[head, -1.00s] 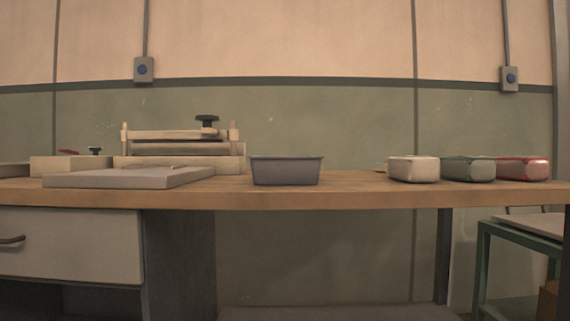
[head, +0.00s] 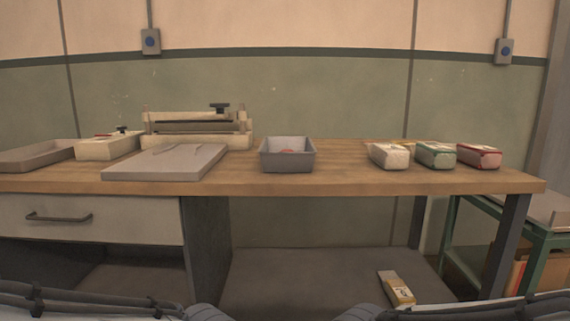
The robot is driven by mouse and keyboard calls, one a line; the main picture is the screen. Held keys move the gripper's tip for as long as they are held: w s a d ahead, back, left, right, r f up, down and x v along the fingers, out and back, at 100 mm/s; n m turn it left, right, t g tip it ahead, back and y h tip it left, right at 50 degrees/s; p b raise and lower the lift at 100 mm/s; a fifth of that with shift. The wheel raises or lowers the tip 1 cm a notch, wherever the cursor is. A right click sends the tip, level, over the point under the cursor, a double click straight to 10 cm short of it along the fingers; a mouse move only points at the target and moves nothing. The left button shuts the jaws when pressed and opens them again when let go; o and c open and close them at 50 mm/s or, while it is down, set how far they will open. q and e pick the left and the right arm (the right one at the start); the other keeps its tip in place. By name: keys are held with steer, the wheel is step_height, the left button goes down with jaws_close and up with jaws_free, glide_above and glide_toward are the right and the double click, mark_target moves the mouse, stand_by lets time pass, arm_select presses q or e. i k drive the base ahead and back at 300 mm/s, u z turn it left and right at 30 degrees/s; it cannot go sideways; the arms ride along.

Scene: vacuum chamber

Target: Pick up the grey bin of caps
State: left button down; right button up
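The grey bin (head: 287,162) stands upright on the wooden workbench (head: 340,181), near its middle. It is an open rectangular tub, and a little of something reddish shows inside; I cannot make out single caps. Parts of my two arms show at the bottom edge of the head view, at the left and right corners. Neither gripper's fingers are in view, and nothing of mine touches the bin.
A grey slab (head: 166,162) lies left of the bin, with a roller press (head: 198,128) behind it. Bench around the bin is clear. A box (head: 397,289) lies on the lower shelf.

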mark_target(273, 160)
steer(key=u, duration=1.05)
steer(key=i, duration=0.9)
steer(key=u, duration=0.05)
